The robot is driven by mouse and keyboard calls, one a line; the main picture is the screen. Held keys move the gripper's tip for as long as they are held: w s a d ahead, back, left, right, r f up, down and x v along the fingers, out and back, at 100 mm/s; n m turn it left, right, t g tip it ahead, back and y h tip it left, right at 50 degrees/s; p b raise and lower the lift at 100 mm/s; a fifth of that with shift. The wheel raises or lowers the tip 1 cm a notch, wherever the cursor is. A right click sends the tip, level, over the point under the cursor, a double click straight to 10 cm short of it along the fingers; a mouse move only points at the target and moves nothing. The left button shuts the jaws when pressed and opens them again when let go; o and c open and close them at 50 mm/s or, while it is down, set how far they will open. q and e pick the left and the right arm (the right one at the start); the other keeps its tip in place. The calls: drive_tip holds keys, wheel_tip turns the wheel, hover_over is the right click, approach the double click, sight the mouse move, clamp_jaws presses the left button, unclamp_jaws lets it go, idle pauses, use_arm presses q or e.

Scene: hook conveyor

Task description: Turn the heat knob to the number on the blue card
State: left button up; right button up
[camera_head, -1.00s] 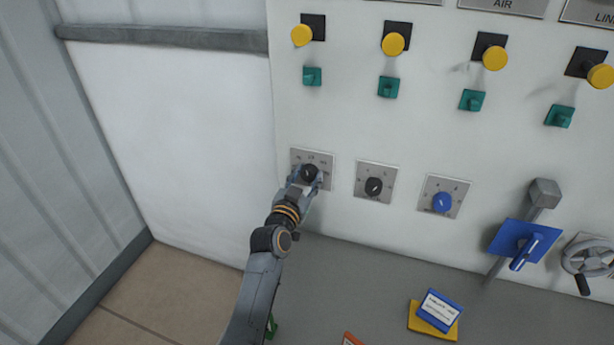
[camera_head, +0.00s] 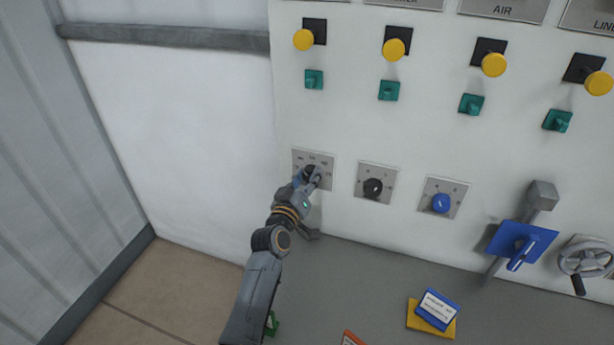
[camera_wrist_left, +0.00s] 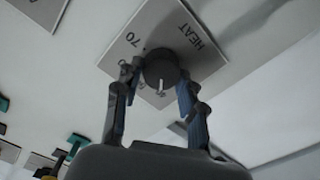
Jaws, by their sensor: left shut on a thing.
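The heat knob (camera_wrist_left: 161,67) is round and dark, on a grey plate (camera_wrist_left: 205,60) lettered HEAT, with 70 readable beside it in the left wrist view. Its white pointer mark faces the bottom of that view, close to a partly covered number. My left gripper (camera_wrist_left: 160,78) is shut on the knob, a finger on each side. In the head view the gripper (camera_head: 311,177) covers part of the plate. The blue card (camera_head: 438,308) lies on a yellow card on the grey surface; its print is too small to read. My right gripper is out of view.
To the right are a black knob (camera_head: 373,187), a blue knob (camera_head: 441,203), a lever with a blue plate (camera_head: 508,240) and a handwheel (camera_head: 585,257). Yellow buttons and green switches line the panel above. An orange card (camera_head: 352,338) shows at the bottom edge.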

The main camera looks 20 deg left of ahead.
use_arm(q)
drive_tip(key=shift+r, duration=0.1)
idle(0.5)
drive_tip(key=o, duration=1.2)
drive_tip(key=shift+s, duration=0.15)
drive_tip(key=s, duration=1.1)
drive_tip(key=shift+s+a, duration=0.2)
drive_tip(key=shift+s, duration=0.1)
